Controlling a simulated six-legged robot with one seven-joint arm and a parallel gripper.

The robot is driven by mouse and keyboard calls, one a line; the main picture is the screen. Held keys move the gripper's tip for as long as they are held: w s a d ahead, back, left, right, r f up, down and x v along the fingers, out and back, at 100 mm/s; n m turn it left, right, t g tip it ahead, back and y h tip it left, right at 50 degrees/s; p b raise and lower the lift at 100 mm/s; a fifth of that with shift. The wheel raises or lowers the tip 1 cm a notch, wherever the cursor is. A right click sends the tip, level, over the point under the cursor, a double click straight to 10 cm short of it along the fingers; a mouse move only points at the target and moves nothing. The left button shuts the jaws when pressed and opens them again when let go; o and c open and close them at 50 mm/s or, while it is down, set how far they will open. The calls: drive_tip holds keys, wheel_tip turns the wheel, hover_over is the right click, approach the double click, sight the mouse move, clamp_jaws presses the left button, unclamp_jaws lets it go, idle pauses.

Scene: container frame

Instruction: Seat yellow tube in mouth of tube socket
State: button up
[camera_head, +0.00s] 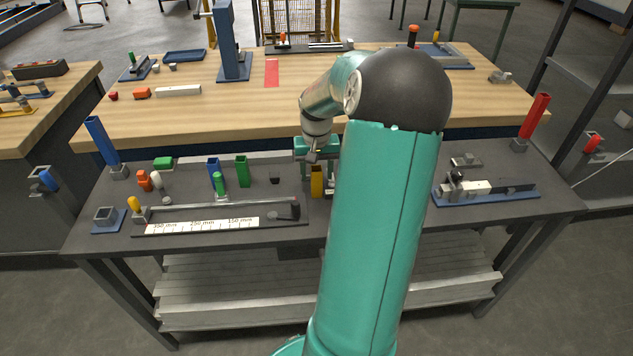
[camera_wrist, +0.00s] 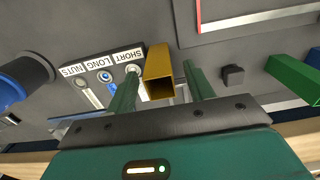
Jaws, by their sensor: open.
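The yellow tube (camera_head: 317,182) is a square hollow tube standing on the near bench, left of my arm. In the wrist view, the yellow tube (camera_wrist: 160,64) lies between the two green fingers of my gripper (camera_wrist: 163,68), closer to the left finger. The fingers are apart, and I cannot tell whether either touches the tube. In the head view, my gripper (camera_head: 316,157) is just above the tube, partly hidden by my arm. A grey square open-topped socket on a blue base (camera_head: 106,216), likely the tube socket, is at the bench's front left. Its mouth looks empty.
A blue tube (camera_head: 101,141) and a red tube (camera_head: 535,115) stand tilted in holders. A ruler fixture (camera_head: 202,227) lies in front. A clamp fixture (camera_head: 487,190) is right.

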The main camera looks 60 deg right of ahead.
drive_tip(key=shift+f, duration=0.2)
clamp_jaws()
drive_tip(key=shift+r, duration=0.15)
drive_tip(key=shift+r, duration=0.2)
drive_tip(key=s+a+r, duration=0.9)
drive_tip(key=a+r, duration=0.2)
drive_tip(key=r, duration=0.1)
drive_tip(key=shift+r, duration=0.2)
drive_tip(key=shift+d, duration=0.1)
